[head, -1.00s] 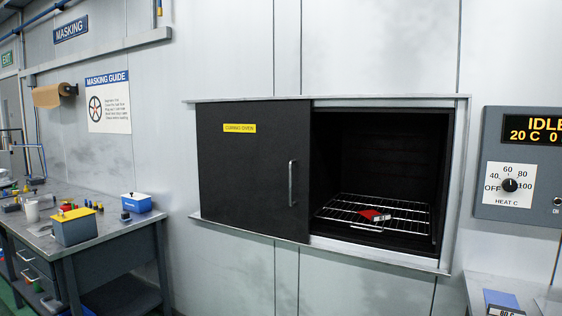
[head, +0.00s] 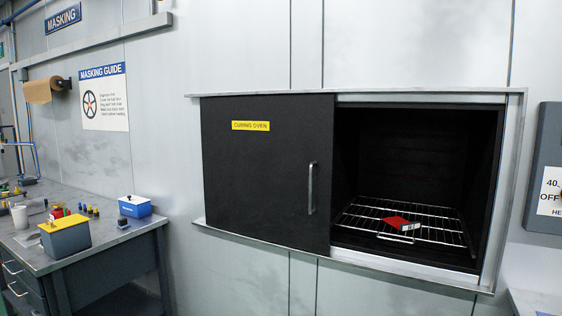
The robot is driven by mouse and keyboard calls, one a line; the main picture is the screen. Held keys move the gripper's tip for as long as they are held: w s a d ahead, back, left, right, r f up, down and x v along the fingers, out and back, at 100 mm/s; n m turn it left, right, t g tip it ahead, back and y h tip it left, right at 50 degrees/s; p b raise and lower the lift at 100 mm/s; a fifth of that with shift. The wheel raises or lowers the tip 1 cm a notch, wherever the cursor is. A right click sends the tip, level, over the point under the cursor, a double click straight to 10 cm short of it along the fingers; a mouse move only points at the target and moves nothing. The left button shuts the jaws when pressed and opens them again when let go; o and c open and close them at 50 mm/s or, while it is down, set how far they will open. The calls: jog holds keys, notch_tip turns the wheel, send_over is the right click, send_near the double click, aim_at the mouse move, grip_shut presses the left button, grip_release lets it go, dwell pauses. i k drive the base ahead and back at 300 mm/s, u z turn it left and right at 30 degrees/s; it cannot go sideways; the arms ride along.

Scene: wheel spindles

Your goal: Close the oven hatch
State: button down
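The oven hatch (head: 266,200) is a black sliding panel with a yellow "CURING OVEN" label (head: 251,126). It stands to the left in its frame, so the right part of the oven opening (head: 415,150) is uncovered. A vertical metal handle (head: 311,188) is near the hatch's right edge. Inside the oven, a red item with a white label (head: 400,223) lies on a wire rack (head: 440,226). My gripper is not in view.
A metal rail (head: 355,97) runs above the hatch. A control panel (head: 547,170) is at the right edge. A workbench (head: 100,232) with a yellow-lidded box (head: 66,238) and a blue box (head: 134,206) stands at the left. The wall below the oven is clear.

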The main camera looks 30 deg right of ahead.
aim_at(268, 160)
jog(key=u, duration=0.4)
jog(key=i, duration=1.3)
jog(key=u, duration=0.1)
